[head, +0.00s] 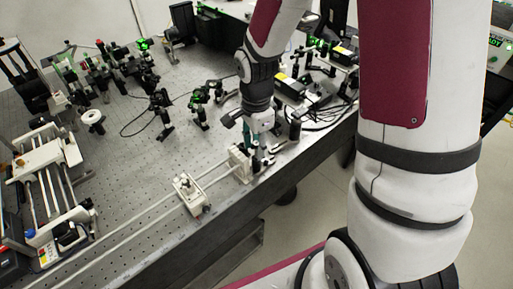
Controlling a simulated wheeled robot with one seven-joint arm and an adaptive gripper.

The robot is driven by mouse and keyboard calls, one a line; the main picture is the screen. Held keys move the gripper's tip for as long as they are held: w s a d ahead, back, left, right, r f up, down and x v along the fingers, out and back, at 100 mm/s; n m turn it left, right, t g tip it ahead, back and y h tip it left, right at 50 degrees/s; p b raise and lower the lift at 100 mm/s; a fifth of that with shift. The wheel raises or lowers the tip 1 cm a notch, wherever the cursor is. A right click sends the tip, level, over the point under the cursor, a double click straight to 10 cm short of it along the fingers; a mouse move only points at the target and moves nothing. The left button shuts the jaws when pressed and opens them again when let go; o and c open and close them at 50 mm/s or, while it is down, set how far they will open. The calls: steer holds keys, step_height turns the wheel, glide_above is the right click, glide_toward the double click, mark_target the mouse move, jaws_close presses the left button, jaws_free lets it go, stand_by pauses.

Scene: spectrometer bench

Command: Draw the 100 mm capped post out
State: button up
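My gripper (258,150) points down at the near edge of the perforated bench, just right of a white block (239,163) on a pair of pale rails. Its fingers are small and partly hidden by the wrist and the parts around them, so I cannot tell whether they are open or holding something. I cannot pick out the 100 mm capped post for certain. A short dark upright post (295,126) stands on the bench right of my gripper, apart from it.
A second white block (188,194) sits farther left along the rails. A white frame with rods (45,175) stands at the left. Optical mounts (160,110), black boxes (289,86) and cables crowd the back. Bare bench (120,170) lies left of the rails.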

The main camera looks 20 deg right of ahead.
steer(key=shift+f, duration=0.9)
jaws_close()
steer(key=shift+r, duration=0.1)
steer(key=shift+r+p, duration=1)
steer(key=shift+r, duration=0.95)
steer(key=shift+r+p, duration=0.55)
steer(key=shift+r, duration=0.75)
